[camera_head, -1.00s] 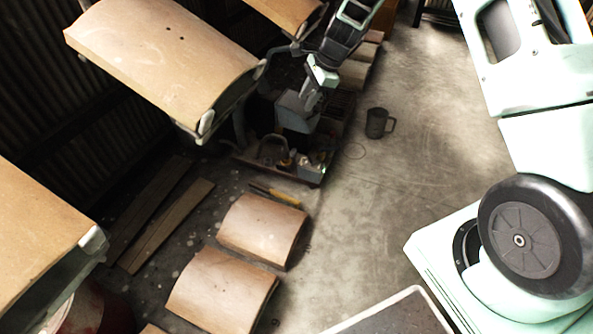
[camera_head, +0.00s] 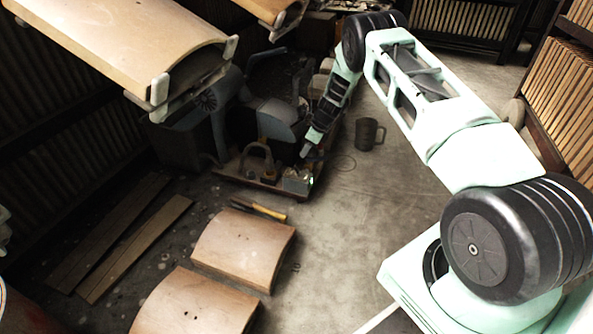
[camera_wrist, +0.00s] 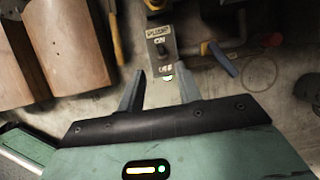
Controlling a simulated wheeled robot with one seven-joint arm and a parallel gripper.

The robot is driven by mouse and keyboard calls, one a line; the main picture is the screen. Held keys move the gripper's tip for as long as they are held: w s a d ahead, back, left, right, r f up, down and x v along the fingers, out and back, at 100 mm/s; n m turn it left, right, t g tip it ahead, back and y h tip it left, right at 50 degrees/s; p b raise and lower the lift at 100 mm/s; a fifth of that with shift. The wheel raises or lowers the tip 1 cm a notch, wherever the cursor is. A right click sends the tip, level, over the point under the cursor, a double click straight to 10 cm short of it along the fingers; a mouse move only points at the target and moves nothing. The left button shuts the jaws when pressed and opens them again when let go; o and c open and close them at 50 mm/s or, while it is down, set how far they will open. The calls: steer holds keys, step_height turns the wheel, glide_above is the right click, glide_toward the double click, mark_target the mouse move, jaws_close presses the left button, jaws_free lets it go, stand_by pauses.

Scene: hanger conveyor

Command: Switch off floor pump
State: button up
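The floor pump unit (camera_head: 262,170) stands on a low base on the floor, in the middle of the head view. A small switch box (camera_head: 297,181) sits at its front right corner. In the wrist view, the switch plate (camera_wrist: 161,47) carries a label, ON and OFF marks and a dark switch between them. Which way the switch is set I cannot tell. In the head view, my gripper (camera_head: 306,149) is just above the switch box.
A dark mug (camera_head: 367,134) stands on the floor right of the pump. Curved tan panels (camera_head: 243,247) lie in front, with a yellow-handled tool (camera_head: 258,207) beside them. A hanging tan panel (camera_head: 130,40) is overhead at the left.

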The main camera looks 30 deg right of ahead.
mark_target(296, 166)
steer(key=b+x, duration=0.4)
steer(key=x, duration=0.6)
steer(key=shift+f, duration=0.15)
jaws_close()
